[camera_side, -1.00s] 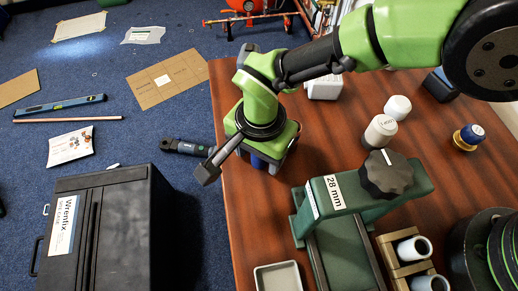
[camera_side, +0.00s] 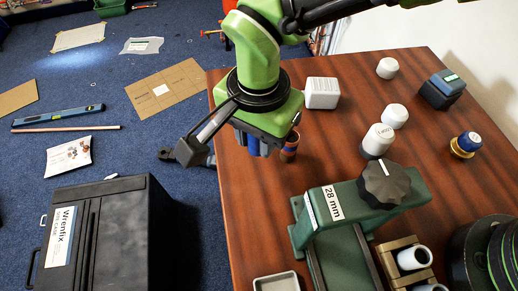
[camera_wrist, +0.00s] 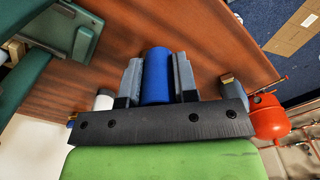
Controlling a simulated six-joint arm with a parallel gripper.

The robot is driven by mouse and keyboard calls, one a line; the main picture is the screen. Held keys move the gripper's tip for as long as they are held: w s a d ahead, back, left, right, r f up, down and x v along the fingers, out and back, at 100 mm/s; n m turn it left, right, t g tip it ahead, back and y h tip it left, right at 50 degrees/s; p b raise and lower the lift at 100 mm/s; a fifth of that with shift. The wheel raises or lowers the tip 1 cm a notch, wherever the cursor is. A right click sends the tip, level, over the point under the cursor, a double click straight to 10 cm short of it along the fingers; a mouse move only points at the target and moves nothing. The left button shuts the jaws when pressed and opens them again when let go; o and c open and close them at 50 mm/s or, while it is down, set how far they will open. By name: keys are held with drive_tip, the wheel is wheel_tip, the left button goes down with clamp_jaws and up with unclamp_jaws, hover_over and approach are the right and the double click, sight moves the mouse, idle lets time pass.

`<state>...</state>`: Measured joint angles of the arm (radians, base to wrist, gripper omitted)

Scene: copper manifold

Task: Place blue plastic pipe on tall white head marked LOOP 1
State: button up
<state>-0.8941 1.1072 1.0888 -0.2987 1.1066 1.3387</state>
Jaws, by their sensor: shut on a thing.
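The blue plastic pipe (camera_wrist: 157,75) is held between the two grey fingers of my gripper (camera_wrist: 158,80) in the wrist view. In the side view my gripper (camera_side: 264,140) is over the table's left part, and only a little of the blue pipe (camera_side: 253,147) shows beneath it. The tall white head (camera_side: 378,140) with dark lettering stands upright to the right, apart from my gripper, behind the green clamp. Its lettering is too small to read surely.
Shorter white heads (camera_side: 395,116) (camera_side: 387,68) stand behind the tall one. A copper-coloured piece (camera_side: 290,146) is close beside my gripper. A white block (camera_side: 322,93), a green 28 mm clamp (camera_side: 330,240) with black knob and a blue-topped brass fitting (camera_side: 467,143) stand around.

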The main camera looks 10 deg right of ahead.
wheel_tip(320, 180, up, 2)
drive_tip(key=shift+r, duration=0.1)
drive_tip(key=shift+w+d+r, duration=0.1)
drive_tip(key=shift+d, duration=0.1)
drive_tip(key=w+d+r+m, duration=0.1)
drive_tip(key=d+r, duration=0.1)
drive_tip(key=d, duration=0.3)
drive_tip(key=w+d+r+m, duration=0.1)
drive_tip(key=w+d+r, duration=0.1)
drive_tip(key=d, duration=0.3)
drive_tip(key=m, duration=0.3)
approach(385, 130)
wheel_tip(385, 130, down, 7)
drive_tip(key=shift+f, duration=0.1)
drive_tip(key=o, duration=0.9)
drive_tip(key=shift+f, duration=0.1)
